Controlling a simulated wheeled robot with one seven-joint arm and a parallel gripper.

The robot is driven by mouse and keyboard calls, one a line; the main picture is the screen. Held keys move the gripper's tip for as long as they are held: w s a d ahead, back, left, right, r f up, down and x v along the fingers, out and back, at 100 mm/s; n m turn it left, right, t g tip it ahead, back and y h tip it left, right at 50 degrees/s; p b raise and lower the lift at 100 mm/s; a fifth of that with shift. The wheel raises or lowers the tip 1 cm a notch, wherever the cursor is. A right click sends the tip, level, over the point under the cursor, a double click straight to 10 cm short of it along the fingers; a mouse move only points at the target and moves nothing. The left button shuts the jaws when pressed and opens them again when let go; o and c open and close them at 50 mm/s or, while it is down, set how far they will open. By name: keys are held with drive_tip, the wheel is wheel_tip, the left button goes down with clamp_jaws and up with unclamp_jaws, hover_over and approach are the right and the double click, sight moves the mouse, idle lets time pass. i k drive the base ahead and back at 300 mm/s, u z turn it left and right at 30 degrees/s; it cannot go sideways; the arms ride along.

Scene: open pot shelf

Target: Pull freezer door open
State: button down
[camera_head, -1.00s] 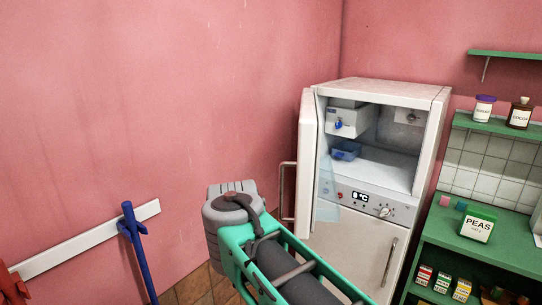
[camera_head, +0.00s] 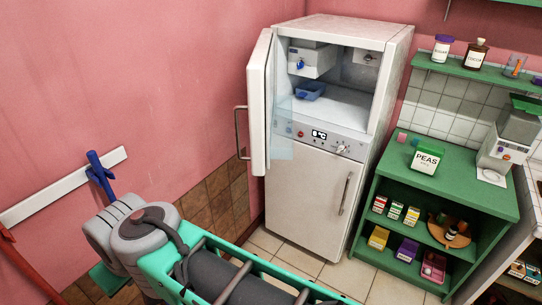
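A white fridge-freezer (camera_head: 308,205) stands in the corner against the pink wall. Its upper door (camera_head: 261,105) is swung open to the left, with a bar handle (camera_head: 239,133) on its outer face. The upper compartment (camera_head: 340,105) is visible, with a blue tray (camera_head: 311,90) and a small white box inside. A control panel with a display and knob sits below it. The lower door (camera_head: 300,200) is shut, with a vertical handle (camera_head: 345,194) on its right side. My arm crosses the bottom left, apart from the fridge. My gripper is not in view.
A green shelf unit (camera_head: 450,182) with a peas box (camera_head: 427,159) and several small packets stands right of the fridge. A blue-handled tool (camera_head: 100,175) hangs on a white wall rail (camera_head: 60,190) at left. Tiled floor (camera_head: 300,262) is clear before the fridge.

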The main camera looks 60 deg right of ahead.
sight(261, 67)
drive_tip(key=k, duration=0.55)
drive_tip(key=z, duration=0.75)
drive_tip(key=i, duration=0.5)
drive_tip(key=u, duration=0.05)
